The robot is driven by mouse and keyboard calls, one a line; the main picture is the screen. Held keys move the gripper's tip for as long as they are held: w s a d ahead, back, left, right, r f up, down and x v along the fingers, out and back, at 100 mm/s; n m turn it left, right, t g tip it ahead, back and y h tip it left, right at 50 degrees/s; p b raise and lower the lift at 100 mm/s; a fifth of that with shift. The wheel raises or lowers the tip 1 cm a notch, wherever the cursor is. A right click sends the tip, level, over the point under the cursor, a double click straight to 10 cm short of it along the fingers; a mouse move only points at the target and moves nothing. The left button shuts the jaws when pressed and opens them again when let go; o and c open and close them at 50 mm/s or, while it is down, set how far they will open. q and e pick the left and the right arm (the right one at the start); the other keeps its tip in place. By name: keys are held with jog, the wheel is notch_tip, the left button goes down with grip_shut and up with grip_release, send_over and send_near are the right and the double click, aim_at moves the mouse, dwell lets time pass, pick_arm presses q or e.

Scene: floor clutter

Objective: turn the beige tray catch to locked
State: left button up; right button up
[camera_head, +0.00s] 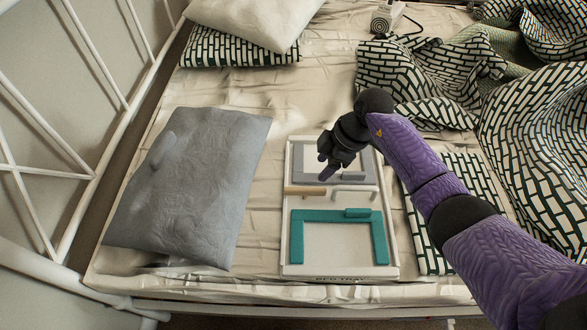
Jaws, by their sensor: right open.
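A white tray (286,235) lies on the bed near its front edge. The beige catch (305,190) is a short bar lying crosswise at the tray's left middle. A similar pale grey bar (355,189) lies to its right, apart from it. My right gripper (325,168) reaches in from the right over the tray's upper half. It is open, with its fingers just above and right of the beige catch in the picture. I see nothing between the fingers. Whether they touch the tray is unclear. My left gripper is not in view.
The tray carries a grey frame (308,178) above and a teal frame (297,240) below, with a teal block (357,213). A grey pillow (195,185) lies left. Patterned bedding (435,85) lies right. A white bed rail (95,165) runs along the left.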

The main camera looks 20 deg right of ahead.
aim_at(307, 188)
jog(key=b+x, duration=0.2)
jog(key=x, duration=0.2)
jog(key=b+x, duration=0.3)
jog(key=x, duration=0.2)
jog(key=shift+s+a+f+b, duration=0.1)
jog(key=shift+s+f+b, duration=0.1)
jog(key=shift+f+b, duration=0.15)
jog(key=shift+r, duration=0.2)
jog(key=shift+c, duration=1.3)
jog(key=c, duration=0.5)
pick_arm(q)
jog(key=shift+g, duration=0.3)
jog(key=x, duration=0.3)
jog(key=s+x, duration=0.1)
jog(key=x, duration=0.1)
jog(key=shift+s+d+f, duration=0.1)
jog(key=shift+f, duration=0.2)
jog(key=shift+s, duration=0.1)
